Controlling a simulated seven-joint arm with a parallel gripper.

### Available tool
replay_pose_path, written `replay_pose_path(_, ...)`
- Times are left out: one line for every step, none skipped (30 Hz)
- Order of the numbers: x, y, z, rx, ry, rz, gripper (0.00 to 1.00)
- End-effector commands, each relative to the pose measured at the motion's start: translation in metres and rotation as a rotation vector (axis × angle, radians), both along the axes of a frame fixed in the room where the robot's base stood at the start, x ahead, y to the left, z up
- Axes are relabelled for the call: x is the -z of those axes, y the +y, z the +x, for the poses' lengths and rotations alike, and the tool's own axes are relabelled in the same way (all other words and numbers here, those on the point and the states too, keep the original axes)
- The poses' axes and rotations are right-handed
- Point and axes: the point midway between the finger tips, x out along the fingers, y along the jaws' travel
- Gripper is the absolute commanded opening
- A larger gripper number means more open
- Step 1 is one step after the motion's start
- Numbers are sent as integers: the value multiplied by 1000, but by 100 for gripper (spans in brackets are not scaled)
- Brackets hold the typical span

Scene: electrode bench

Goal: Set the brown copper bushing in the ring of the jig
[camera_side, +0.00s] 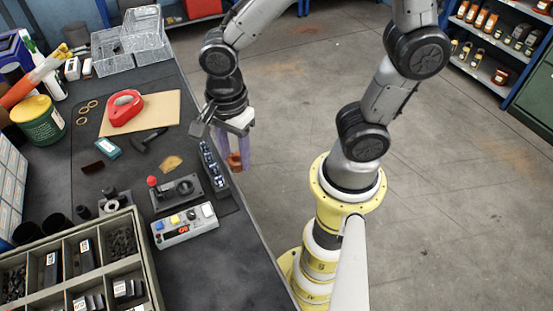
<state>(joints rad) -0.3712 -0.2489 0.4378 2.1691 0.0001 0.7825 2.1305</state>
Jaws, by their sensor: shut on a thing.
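My gripper (241,155) points down with its two purple fingers shut on the brown copper bushing (234,163). In the picture the bushing appears at the right edge of the bench, just right of a dark rack. Its height above the bench is hard to tell. The jig (178,195) looks to be the dark plate with a red-knobbed lever and a dark round ring (185,187). It lies on the bench, lower left of my gripper and apart from it. The fingers hide part of the bushing.
The dark rack (212,167) stands between the jig and my gripper. A grey button box (185,227) lies in front of the jig. A compartment bin (140,245) fills the lower left. A red tape roll (124,107) and tools lie further back. The bench's front right is clear.

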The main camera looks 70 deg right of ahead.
Motion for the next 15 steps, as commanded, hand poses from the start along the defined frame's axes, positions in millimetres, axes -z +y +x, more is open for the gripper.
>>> replay_pose_path(-1,5,20,0,3,-1,0)
replay_pose_path(-1,7,31,0,3,-1,0)
replay_pose_path(-1,9,45,0,3,-1,0)
replay_pose_path(0,11,56,1,3,-1,0)
replay_pose_path(1,13,67,1,3,-1,0)
replay_pose_path(3,14,80,3,3,-1,0)
replay_pose_path(5,15,90,6,4,-1,0)
replay_pose_path(8,16,100,8,5,-2,0)
replay_pose_path(12,16,113,12,4,-1,0)
replay_pose_path(16,16,121,14,5,-2,0)
replay_pose_path(20,16,129,18,5,-2,0)
replay_pose_path(25,16,140,24,4,-1,0)
replay_pose_path(30,15,146,29,4,-1,0)
replay_pose_path(35,14,152,34,5,-2,0)
replay_pose_path(41,13,159,41,4,-1,0)
